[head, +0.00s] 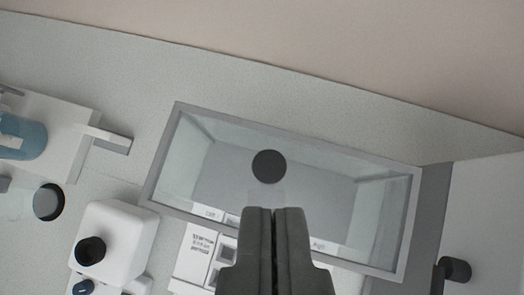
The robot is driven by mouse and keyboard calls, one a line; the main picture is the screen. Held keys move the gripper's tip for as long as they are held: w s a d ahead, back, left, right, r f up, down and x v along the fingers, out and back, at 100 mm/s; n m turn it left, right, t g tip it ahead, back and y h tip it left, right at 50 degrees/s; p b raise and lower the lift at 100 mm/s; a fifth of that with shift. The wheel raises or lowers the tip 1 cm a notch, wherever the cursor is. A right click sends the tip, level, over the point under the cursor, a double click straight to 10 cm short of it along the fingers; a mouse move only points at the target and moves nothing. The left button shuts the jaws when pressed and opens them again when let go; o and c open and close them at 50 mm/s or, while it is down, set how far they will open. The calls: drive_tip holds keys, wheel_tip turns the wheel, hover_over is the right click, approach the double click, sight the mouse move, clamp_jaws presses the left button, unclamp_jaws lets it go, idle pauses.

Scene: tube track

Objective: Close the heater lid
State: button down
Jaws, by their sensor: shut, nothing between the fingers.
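My gripper (273,213) is shut and empty, its two dark fingers pointing up from the bottom middle of the head view. Ahead of it is a clear, grey-framed box-like cover (290,142), which I take to be the heater lid. A round black knob (269,166) shows at its middle, just beyond my fingertips. Below its near edge is a white panel (196,254) with small print and keys, partly hidden by my fingers. I cannot tell whether the cover is open or closed, or whether my fingers touch it.
A white device with a black knob (91,251) stands at the lower left. A white stand with a blue part (22,138) is at the far left. A white box (486,215) with a black knob (455,268) is at the right. The speckled grey counter (150,62) is clear behind.

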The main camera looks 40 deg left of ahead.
sight(271, 150)
drive_tip(key=x, duration=0.9)
drive_tip(key=shift+w+a+f, duration=0.1)
drive_tip(key=shift+w+f, duration=0.1)
drive_tip(key=shift+f, duration=0.1)
